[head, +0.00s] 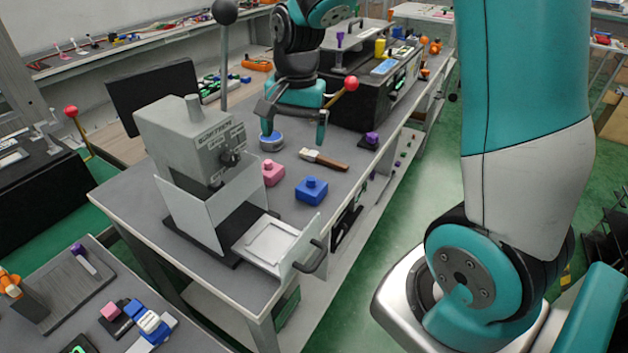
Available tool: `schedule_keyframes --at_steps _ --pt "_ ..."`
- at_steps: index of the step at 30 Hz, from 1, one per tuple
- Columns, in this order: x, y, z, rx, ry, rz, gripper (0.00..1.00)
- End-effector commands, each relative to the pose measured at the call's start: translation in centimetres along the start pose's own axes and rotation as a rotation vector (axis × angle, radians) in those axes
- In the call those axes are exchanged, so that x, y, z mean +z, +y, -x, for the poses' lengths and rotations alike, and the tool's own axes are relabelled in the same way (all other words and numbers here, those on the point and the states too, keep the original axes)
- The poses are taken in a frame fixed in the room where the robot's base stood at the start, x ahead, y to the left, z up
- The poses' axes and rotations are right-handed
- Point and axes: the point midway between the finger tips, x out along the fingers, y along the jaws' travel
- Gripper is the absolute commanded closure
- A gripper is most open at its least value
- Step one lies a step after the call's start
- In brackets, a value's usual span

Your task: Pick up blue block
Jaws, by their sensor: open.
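The blue block (311,190) sits on the grey bench top, near its right edge, with a small knob on top. My gripper (294,139) is open above the bench, beyond the block in the picture, its two fingers pointing down. Nothing is seen between the fingers, and the gripper is apart from the blue block. A round blue-and-grey puck (271,141) is near the left finger; whether they touch cannot be told.
A pink block (272,172) stands left of the blue block. A brush (324,159) with a brown handle lies behind it. A grey lever machine (196,143) with an open drawer (270,244) stands in front. A red-knobbed lever (346,88) rises near my gripper.

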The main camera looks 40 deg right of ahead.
Motion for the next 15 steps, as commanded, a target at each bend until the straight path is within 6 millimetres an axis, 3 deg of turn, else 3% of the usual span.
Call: schedule_keyframes --at_steps 1,5,8,15 --pt "-2.2 0.5 -0.2 0.025 0.008 -0.118 0.06" --pt "-5.2 1.5 -1.2 0.058 0.032 -0.305 0.06" --pt "-5.8 1.8 -2.6 0.067 0.035 -0.346 0.06" --pt "-5.8 2.2 -7.9 0.068 0.033 -0.343 0.06"
